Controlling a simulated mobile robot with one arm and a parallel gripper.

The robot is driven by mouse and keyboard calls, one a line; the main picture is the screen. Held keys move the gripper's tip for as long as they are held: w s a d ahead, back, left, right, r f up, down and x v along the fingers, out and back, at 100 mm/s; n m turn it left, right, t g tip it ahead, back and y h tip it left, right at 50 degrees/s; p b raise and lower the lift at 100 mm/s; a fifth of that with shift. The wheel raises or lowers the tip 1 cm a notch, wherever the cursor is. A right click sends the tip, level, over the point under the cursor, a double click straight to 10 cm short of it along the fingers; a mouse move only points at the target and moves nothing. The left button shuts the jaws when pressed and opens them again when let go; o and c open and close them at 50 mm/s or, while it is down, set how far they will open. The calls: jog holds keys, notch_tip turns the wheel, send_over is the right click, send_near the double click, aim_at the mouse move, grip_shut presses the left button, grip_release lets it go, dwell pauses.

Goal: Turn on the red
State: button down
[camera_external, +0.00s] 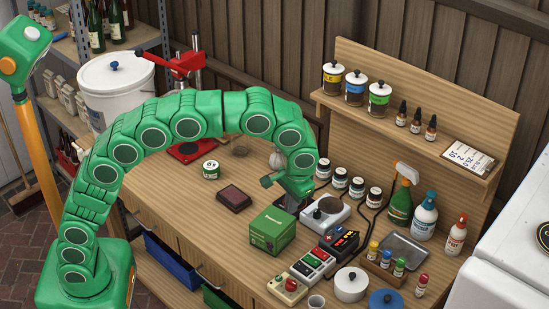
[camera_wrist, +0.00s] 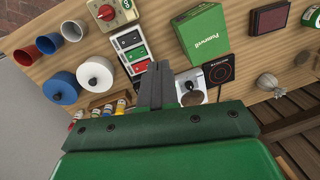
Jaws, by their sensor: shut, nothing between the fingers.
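A pale switch strip (camera_external: 314,263) with red and green rocker switches lies near the front of the bench. It also shows in the wrist view (camera_wrist: 131,46), with a red switch (camera_wrist: 135,53) beside a green one. I cannot tell the switches' on or off state. A small beige box with a red knob (camera_external: 291,285) sits at the strip's front end; its knob also shows in the wrist view (camera_wrist: 106,12). My gripper (camera_external: 288,203) is behind the green box and left of a white device. In the wrist view its fingers (camera_wrist: 159,68) are together and empty, apart from the switches.
The green box (camera_external: 272,229) stands just left of the strip. A dark control panel (camera_external: 339,242) and the white device (camera_external: 326,212) lie behind the strip. A white round container (camera_external: 351,284) and small bottles stand to the right. Bare wood lies left of the green box.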

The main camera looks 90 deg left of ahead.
jog(key=n, duration=0.2)
send_over(316, 249)
jog(key=w+d, duration=0.1)
jog(key=f, duration=0.4)
jog(key=shift+w+d+f, duration=0.1)
jog(key=shift+w+f, duration=0.1)
jog(key=shift+f, duration=0.1)
jog(key=f, duration=0.9)
jog(key=s+a+f, duration=0.1)
jog(key=f, duration=0.3)
jog(key=shift+s+a+f, duration=0.1)
jog(key=shift+f, duration=0.3)
jog(key=shift+f, duration=0.1)
jog(key=shift+f, duration=0.15)
jog(key=shift+w+d+r, duration=0.35)
jog(key=shift+w+d, duration=0.1)
dwell(0.4)
